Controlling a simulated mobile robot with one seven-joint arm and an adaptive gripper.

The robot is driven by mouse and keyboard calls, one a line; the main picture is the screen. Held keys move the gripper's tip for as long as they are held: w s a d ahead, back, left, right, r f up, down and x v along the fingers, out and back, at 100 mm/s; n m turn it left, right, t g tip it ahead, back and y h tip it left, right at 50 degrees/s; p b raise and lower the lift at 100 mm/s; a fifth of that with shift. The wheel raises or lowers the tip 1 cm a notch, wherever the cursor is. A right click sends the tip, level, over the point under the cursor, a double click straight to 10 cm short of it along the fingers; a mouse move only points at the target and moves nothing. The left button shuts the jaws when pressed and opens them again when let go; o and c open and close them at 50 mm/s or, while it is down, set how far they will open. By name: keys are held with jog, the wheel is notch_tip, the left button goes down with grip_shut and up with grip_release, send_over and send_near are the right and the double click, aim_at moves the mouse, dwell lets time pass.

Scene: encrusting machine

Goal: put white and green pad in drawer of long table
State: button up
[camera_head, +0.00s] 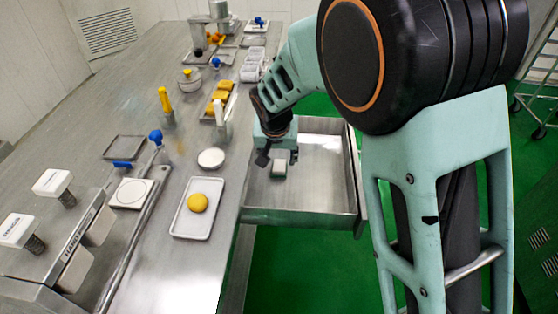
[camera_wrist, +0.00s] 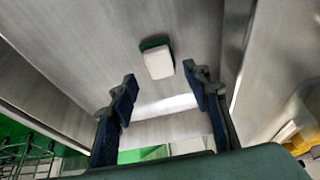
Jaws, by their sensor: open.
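The white and green pad (camera_wrist: 158,62) lies on the bare metal floor of the open drawer, white face toward the wrist camera, a green edge showing behind it. In the head view the pad (camera_head: 279,167) shows just below my gripper, inside the drawer. The drawer (camera_head: 322,190) is pulled out from the right side of the long table (camera_head: 222,222). My gripper (camera_wrist: 160,98) is open and empty, its two fingers spread apart. The pad lies beyond the fingertips, apart from them. In the head view my gripper (camera_head: 272,160) is over the drawer's left part, partly hidden by my arm.
On the table, a white tray with a yellow ball (camera_head: 198,203) and a round white dish (camera_head: 211,158) stand near the drawer. A machine with white knobs (camera_head: 52,183) is at the left. The drawer holds nothing else visible. Green floor lies beyond it.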

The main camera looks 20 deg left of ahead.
jog(key=v, duration=0.7)
jog(key=shift+s+r+p, duration=0.2)
jog(key=shift+r+p, duration=0.1)
jog(key=shift+p, duration=0.1)
